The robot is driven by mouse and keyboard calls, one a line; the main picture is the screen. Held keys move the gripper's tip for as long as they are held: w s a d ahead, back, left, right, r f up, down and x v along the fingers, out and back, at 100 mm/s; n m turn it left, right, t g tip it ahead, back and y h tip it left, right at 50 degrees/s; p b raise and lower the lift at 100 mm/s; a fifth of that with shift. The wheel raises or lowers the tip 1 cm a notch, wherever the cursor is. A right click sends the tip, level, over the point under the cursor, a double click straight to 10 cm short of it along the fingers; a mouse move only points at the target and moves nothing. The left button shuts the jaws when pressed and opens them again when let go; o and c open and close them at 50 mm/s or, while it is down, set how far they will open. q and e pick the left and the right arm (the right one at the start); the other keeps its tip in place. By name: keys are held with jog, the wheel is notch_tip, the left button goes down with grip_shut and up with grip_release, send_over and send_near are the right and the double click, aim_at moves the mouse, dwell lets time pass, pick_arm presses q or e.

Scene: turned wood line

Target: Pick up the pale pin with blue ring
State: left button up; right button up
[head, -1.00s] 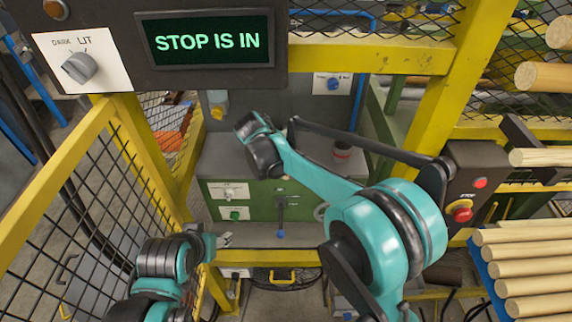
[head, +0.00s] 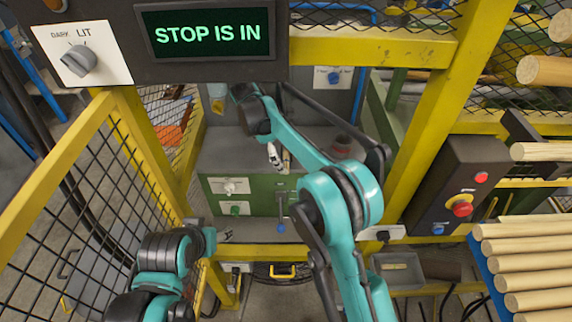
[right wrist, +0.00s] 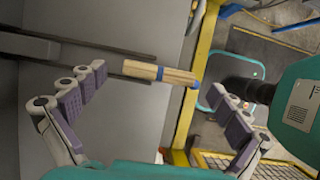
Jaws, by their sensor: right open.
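The pale wooden pin with a blue ring (right wrist: 160,73) shows in the right wrist view, its far right end also blue. It lies crosswise between the fingers of my right gripper (right wrist: 158,82), which is open. A gap shows at each end of the pin. In the head view my right gripper (head: 278,156) is low over the grey bench top inside the yellow frame, with a small pale piece of the pin (head: 287,161) beside it. Whether the pin touches the bench I cannot tell. My left gripper (head: 224,235) is at lower left, small, its jaws unclear.
Yellow frame posts and mesh (head: 70,200) stand close on the left. A stop box with a red button (head: 460,207) and stacked pale rods (head: 530,262) are on the right. The overhead display (head: 208,34) reads STOP IS IN.

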jog(key=shift+d+f, duration=0.2)
jog(key=shift+f, duration=0.3)
jog(key=c, duration=0.9)
